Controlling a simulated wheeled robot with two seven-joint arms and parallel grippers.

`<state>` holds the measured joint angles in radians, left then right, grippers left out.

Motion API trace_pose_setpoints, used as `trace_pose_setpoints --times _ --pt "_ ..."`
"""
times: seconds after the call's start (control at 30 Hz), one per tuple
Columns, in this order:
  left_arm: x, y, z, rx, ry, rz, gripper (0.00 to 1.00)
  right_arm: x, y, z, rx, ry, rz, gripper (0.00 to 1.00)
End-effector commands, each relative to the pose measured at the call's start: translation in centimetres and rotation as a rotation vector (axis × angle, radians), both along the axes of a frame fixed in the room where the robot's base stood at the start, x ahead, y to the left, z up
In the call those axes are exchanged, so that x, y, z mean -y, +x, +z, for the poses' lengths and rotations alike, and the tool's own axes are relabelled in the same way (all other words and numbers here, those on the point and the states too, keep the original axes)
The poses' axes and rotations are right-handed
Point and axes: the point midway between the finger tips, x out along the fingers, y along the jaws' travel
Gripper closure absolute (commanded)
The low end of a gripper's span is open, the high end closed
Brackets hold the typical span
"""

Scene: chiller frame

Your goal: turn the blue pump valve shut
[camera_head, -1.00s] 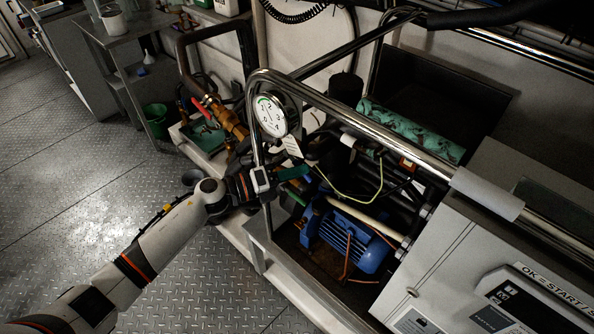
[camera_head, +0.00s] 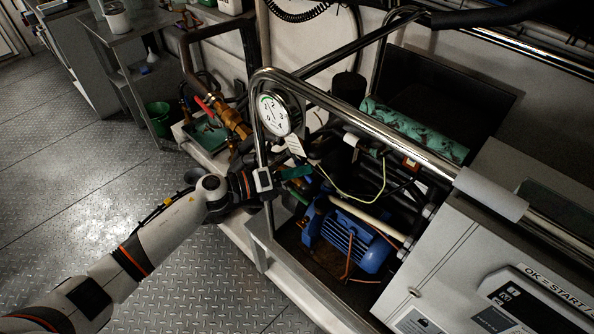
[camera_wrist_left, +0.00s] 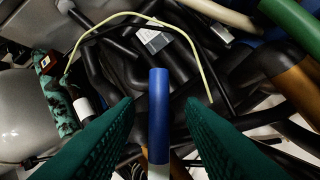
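The blue valve handle (camera_wrist_left: 158,110) stands in the middle of the left wrist view, a narrow bar with a pale lower end. My left gripper (camera_wrist_left: 160,103) has its two green fingers spread, one on each side of the handle, with a visible gap on both sides. In the head view my left gripper (camera_head: 297,172) reaches past the frame post into the pipework below the gauge. My right gripper is in neither view.
A chrome rail (camera_head: 355,118) and its post stand close around my left wrist. A round gauge (camera_head: 275,113) hangs above it. A blue motor (camera_head: 345,240) sits below right. Black hoses and a yellow-green wire (camera_head: 362,199) crowd the space. A red-handled brass valve (camera_head: 228,115) is at left.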

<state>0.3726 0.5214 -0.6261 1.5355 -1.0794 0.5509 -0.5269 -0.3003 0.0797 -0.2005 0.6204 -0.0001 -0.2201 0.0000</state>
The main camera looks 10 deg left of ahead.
Motion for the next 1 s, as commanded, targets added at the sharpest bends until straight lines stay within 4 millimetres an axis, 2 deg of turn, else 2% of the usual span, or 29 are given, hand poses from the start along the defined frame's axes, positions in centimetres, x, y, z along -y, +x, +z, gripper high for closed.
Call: trace_pose_setpoints --times 0.23,0.37,0.8,1.0 --pt "-0.1 0.0 0.0 0.0 0.0 0.001 0.65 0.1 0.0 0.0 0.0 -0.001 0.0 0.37" --pt "-1.0 -0.5 -0.1 0.0 0.002 0.001 0.65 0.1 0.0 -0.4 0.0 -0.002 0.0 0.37" --pt "-8.5 -4.8 0.3 -0.001 0.003 0.001 0.65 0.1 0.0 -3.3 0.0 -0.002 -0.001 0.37" --pt "-10.2 -5.7 0.7 -0.001 0.001 0.0 0.65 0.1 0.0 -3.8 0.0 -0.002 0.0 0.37"
